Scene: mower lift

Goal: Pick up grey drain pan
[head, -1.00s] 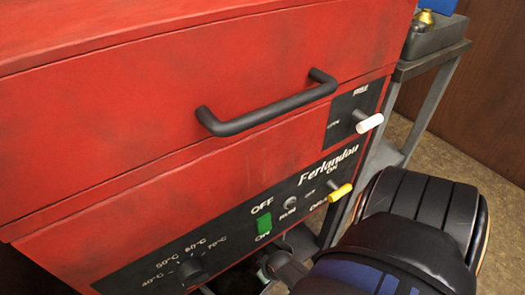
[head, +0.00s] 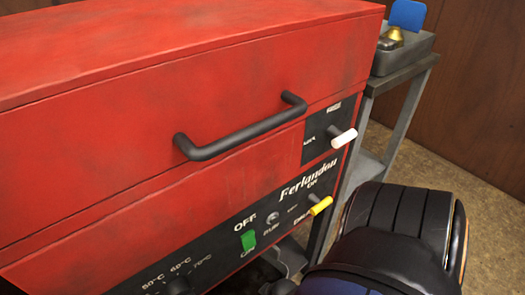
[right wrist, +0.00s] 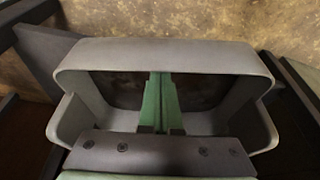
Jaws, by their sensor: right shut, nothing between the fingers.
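A grey open box shape, which looks like the drain pan (right wrist: 165,55), fills the middle of the right wrist view, with a dark inside. My right gripper (right wrist: 160,80) has its green fingers shut together and empty. The fingers overlap the pan's dark inside in the picture; I cannot tell whether they touch it. The near side of the pan is hidden behind my gripper's palm. In the head view my right arm covers the lower right, and neither the pan nor the gripper shows clearly. My left gripper is not in view.
A red machine (head: 110,130) with a black handle (head: 240,130), white knob (head: 343,138), yellow knob (head: 320,206) and green switch (head: 248,240) fills the left. A grey cart (head: 405,72) carrying a tray stands behind it. Dark bars flank the pan in the wrist view.

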